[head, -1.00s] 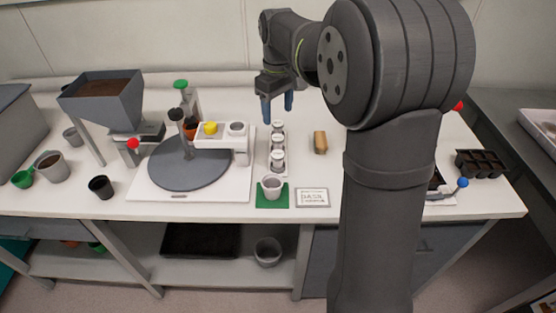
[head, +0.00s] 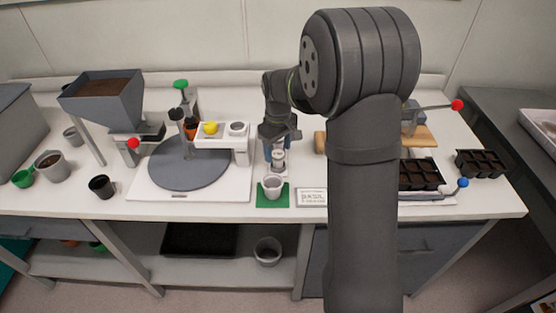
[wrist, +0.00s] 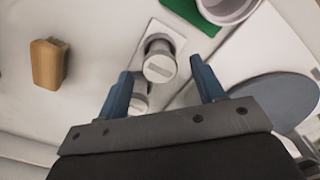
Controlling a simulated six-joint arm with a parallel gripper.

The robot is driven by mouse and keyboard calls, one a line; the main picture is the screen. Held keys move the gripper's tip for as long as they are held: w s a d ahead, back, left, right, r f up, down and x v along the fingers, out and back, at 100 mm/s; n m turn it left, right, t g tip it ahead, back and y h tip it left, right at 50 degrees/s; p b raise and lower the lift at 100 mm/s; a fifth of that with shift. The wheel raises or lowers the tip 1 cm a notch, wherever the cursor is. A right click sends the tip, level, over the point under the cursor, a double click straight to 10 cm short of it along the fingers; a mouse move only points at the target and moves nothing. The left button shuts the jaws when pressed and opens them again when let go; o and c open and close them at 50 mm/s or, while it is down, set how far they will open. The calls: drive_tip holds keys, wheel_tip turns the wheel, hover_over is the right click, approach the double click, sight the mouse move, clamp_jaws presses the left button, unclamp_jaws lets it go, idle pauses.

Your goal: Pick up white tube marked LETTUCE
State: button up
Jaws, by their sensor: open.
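White tubes with grey-white lids stand in a row on a narrow white strip. The front tube (head: 278,158) shows in the head view below my gripper; those behind it are hidden by the gripper. In the wrist view one tube (wrist: 160,62) lies between and just beyond the blue fingertips, and another tube (wrist: 138,97) is partly hidden by the left finger. Marks on the lids are too small to read, so I cannot tell which is LETTUCE. My gripper (head: 277,150) is open and empty, pointing down over the row; its fingers also show in the wrist view (wrist: 162,68).
A pale pot (head: 272,187) on a green mat stands in front of the row, beside a printed card (head: 311,197). A grey turntable (head: 188,172) and white stand (head: 240,150) are at the left. A tan block (head: 319,142) lies at the right.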

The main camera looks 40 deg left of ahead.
sight(278, 154)
wheel_tip(278, 154, down, 3)
drive_tip(key=shift+f, duration=0.2)
drive_tip(key=shift+c, duration=0.4)
drive_tip(key=c, duration=1)
drive_tip(key=shift+o, duration=0.2)
